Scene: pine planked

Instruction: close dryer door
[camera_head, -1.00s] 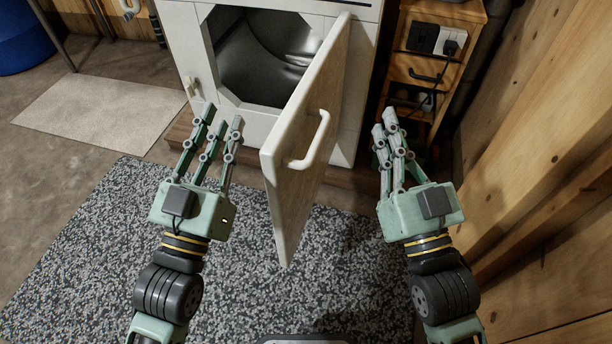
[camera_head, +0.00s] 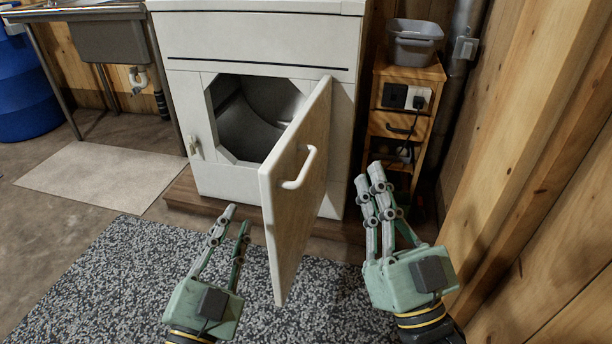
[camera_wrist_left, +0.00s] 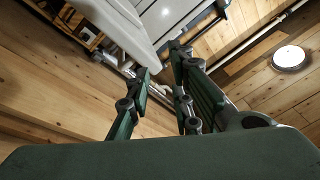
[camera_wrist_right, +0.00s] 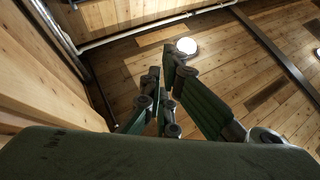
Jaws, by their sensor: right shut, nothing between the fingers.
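The dryer (camera_head: 262,44) is a white box machine with a dark round drum opening (camera_head: 250,118) in its front. Its door (camera_head: 292,205) stands wide open, hinged at the right, jutting toward me. A white handle (camera_head: 300,168) is on the door's right-hand face. My left gripper (camera_head: 237,222) is left of the door, its fingers apart and empty; the pale door edge shows near them in the left wrist view (camera_wrist_left: 130,22). My right gripper (camera_head: 369,178) is right of the door, shut and empty, clear of the handle.
A wooden drawer unit (camera_head: 405,110) with a grey tub (camera_head: 413,40) stands right of the dryer. A wooden wall (camera_head: 530,150) closes in on the right. A speckled rug (camera_head: 110,270) and pale mat (camera_head: 95,178) lie on the floor. A sink (camera_head: 105,38) stands at back left.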

